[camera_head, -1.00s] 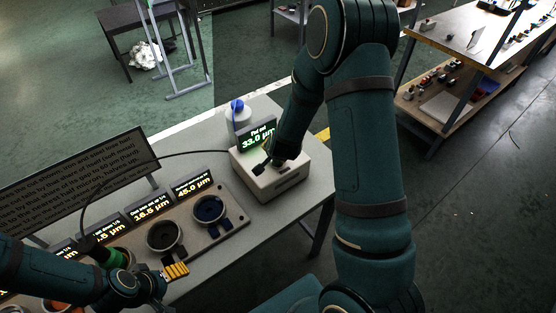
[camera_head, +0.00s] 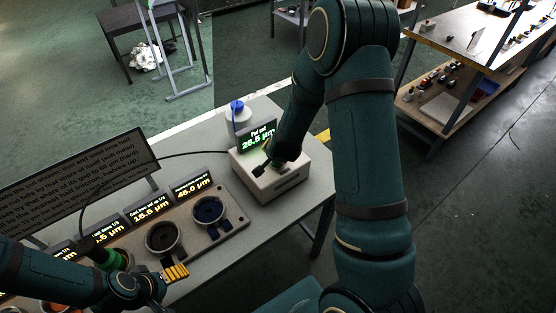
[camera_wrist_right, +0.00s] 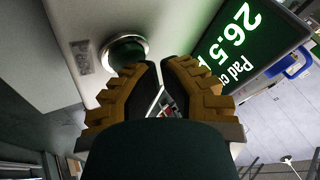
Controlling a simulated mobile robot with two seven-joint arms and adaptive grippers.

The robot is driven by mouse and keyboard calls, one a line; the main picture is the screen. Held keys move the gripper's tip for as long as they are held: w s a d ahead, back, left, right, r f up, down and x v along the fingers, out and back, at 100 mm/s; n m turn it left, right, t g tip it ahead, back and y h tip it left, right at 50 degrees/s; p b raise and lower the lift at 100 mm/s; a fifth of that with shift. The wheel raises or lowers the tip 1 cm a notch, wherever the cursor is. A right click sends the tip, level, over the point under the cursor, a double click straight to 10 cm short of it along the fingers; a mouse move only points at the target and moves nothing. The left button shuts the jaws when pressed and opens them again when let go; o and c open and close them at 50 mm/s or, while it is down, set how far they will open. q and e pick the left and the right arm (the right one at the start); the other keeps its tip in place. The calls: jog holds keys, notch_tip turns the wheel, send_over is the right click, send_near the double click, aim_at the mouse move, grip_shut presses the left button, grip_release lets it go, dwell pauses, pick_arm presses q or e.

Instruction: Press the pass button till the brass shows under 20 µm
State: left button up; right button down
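The pale box (camera_head: 278,185) on the bench carries a screen (camera_head: 257,137) reading "Pad cut 26.5 µm". The screen also shows in the right wrist view (camera_wrist_right: 245,45). There, the round pass button (camera_wrist_right: 125,52) with its chrome ring sits on the box face. My right gripper (camera_wrist_right: 163,66) has its fingertips nearly together beside the button, partly overlapping its ring; contact cannot be made out. In the head view my right gripper (camera_head: 262,167) is over the box top. My left gripper (camera_head: 176,272) is at the lower left; its finger gap is unclear. No label reading brass is legible.
A cable crosses the bench.

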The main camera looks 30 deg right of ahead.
pick_arm(q)
jog(key=shift+r+p, duration=0.5)
jog(key=shift+r, duration=0.05)
pick_arm(e)
jog(key=shift+r, duration=0.8)
notch_tip(320, 180, up, 5)
jog(key=p, duration=0.4)
pick_arm(q)
notch_tip(320, 180, up, 4)
jog(key=shift+f, duration=0.1)
